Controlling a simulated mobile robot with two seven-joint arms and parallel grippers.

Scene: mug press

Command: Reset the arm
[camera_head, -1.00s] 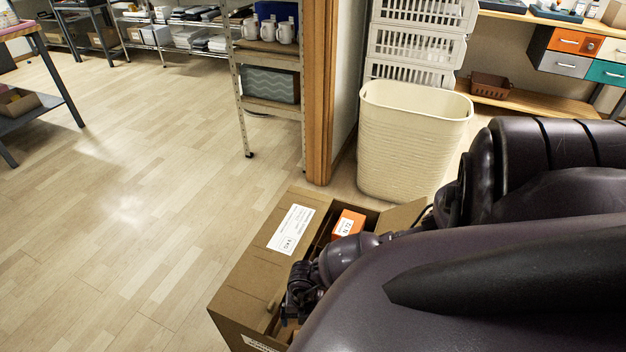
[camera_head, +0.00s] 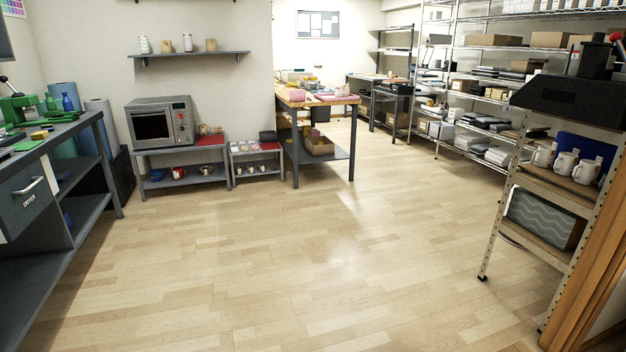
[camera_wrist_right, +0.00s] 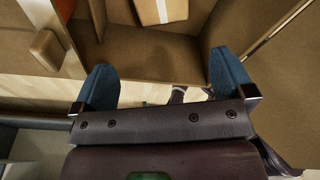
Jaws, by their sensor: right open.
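My right gripper (camera_wrist_right: 165,88) shows in the right wrist view, with its two blue fingers wide apart and nothing between them. A smaller box with a white label (camera_wrist_right: 160,10) lies ahead of the fingers at the top of that view. Neither arm shows in the head view now. My left gripper is in no view.
In the head view, a metal shelf with white mugs (camera_head: 563,163) stands at the right. A workbench (camera_head: 60,190) is at the left, and a microwave (camera_head: 160,123) stands on a low table. The wooden floor (camera_head: 290,260) between them is clear.

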